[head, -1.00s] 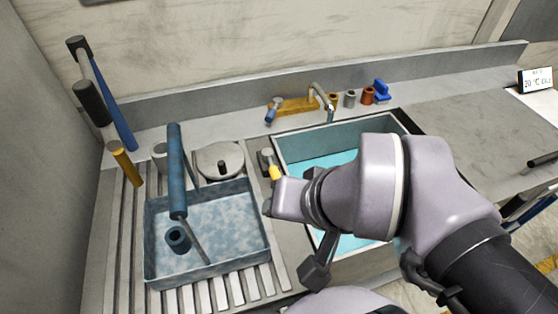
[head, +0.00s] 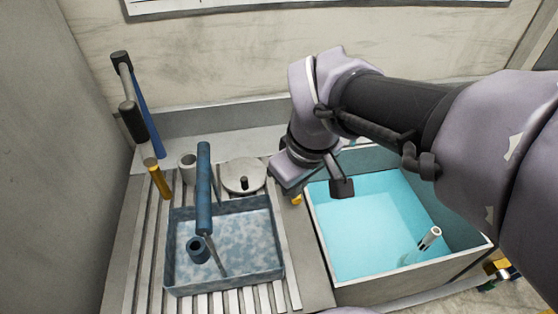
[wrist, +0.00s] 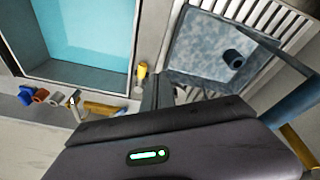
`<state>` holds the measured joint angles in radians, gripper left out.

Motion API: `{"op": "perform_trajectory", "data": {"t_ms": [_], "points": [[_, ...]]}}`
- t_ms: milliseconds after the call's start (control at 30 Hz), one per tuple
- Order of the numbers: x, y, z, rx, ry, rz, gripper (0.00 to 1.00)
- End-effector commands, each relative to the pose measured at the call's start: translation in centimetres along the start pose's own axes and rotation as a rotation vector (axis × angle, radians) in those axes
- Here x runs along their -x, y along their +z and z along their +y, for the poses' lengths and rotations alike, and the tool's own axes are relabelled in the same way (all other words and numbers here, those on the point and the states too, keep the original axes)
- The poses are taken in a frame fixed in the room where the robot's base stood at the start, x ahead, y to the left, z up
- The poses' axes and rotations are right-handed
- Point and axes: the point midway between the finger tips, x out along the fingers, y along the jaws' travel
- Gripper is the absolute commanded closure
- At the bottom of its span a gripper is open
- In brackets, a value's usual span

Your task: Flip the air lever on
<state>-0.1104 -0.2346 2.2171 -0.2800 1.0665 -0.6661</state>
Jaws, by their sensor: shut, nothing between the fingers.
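A small yellow-ended lever (wrist: 142,74) stands between the sink and the blue tray in the wrist view. In the head view only a bit of its yellow end (head: 296,199) shows beside my arm. No label shows, so I cannot tell for certain that it is the air lever. A brass fixture (wrist: 101,108) with a blue-tipped handle (wrist: 121,112) lies towards the wall. My gripper (wrist: 160,80) is shut and empty, just right of the yellow-ended lever in the wrist view. Contact cannot be made out. In the head view my arm hides the taps.
The sink (head: 318,232) holds blue water with a pale tube (head: 430,238) in it. The blue tray (head: 225,283) on slats holds a blue cup (head: 198,250) and a blue-handled tool (head: 204,188). A round lid (head: 243,172) and mallets (head: 128,115) stand behind.

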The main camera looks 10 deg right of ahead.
Motion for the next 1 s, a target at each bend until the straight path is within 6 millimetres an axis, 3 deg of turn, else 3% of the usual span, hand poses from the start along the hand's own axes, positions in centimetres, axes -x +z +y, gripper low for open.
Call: {"op": "perform_trajectory", "data": {"t_ms": [100, 200, 400, 833, 1000], "points": [[-2.2, -4.0, 1.5, 0.394, -0.003, -0.141, 1.0], [-4.9, -6.4, 2.2, 0.694, -0.023, -0.24, 1.0], [-8.9, -8.8, 2.8, 1.046, -0.068, -0.353, 1.0], [-10.0, -8.9, 2.8, 1.104, -0.079, -0.37, 1.0], [-12.6, -8.0, 3.1, 1.101, -0.08, -0.371, 1.0]]}}
